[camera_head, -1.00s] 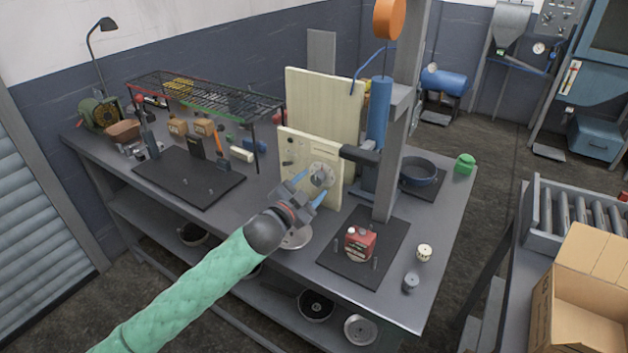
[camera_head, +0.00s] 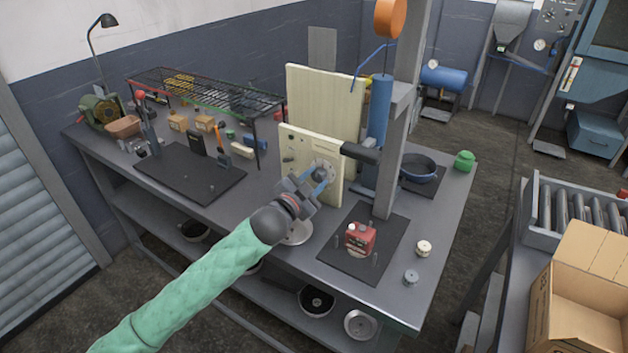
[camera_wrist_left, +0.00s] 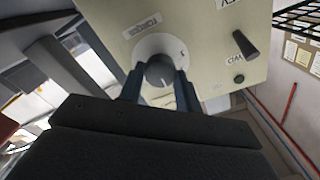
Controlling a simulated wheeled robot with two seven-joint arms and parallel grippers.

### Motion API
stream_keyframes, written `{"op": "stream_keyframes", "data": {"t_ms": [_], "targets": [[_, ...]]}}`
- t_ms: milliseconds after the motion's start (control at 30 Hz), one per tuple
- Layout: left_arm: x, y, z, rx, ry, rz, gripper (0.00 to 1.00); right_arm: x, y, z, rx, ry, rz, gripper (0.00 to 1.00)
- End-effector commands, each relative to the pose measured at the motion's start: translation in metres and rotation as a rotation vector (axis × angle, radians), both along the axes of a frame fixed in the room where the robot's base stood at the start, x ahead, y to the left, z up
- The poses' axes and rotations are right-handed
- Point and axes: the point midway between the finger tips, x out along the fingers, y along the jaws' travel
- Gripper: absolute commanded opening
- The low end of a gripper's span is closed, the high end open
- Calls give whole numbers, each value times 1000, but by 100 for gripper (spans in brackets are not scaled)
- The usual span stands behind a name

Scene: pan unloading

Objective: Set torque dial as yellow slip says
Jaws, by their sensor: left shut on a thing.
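A cream control panel (camera_head: 300,148) stands upright on the workbench, and it also fills the upper part of the left wrist view (camera_wrist_left: 205,50). On it is a dark round dial knob (camera_wrist_left: 160,72) over a pale disc (camera_wrist_left: 152,44) with small markings. My left gripper (camera_head: 321,180) reaches the panel, and its blue-grey fingers (camera_wrist_left: 158,84) sit on both sides of the knob, shut on it. No yellow slip can be made out. My right gripper is not in view.
A black lever (camera_head: 362,154) sticks out at the panel's upper right. A wire rack (camera_head: 205,92) is at the back left.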

Motion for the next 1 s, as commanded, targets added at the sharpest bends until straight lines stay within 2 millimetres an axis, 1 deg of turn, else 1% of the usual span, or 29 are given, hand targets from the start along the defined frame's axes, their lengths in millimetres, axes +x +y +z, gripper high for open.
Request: {"op": "stream_keyframes", "data": {"t_ms": [167,433,467,533,800,900,1000], "targets": [[0,0,0,-41,24,1,11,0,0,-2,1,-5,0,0],[0,0,0,-198,116,1,11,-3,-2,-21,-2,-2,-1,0],[0,0,1,-221,129,2,11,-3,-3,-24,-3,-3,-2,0],[0,0,1,-273,159,1,11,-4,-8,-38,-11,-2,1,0],[0,1,1,-465,269,1,11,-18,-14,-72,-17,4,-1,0],[0,1,2,-524,303,0,11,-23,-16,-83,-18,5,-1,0],[0,1,1,-574,332,2,11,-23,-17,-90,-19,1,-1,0]]}}
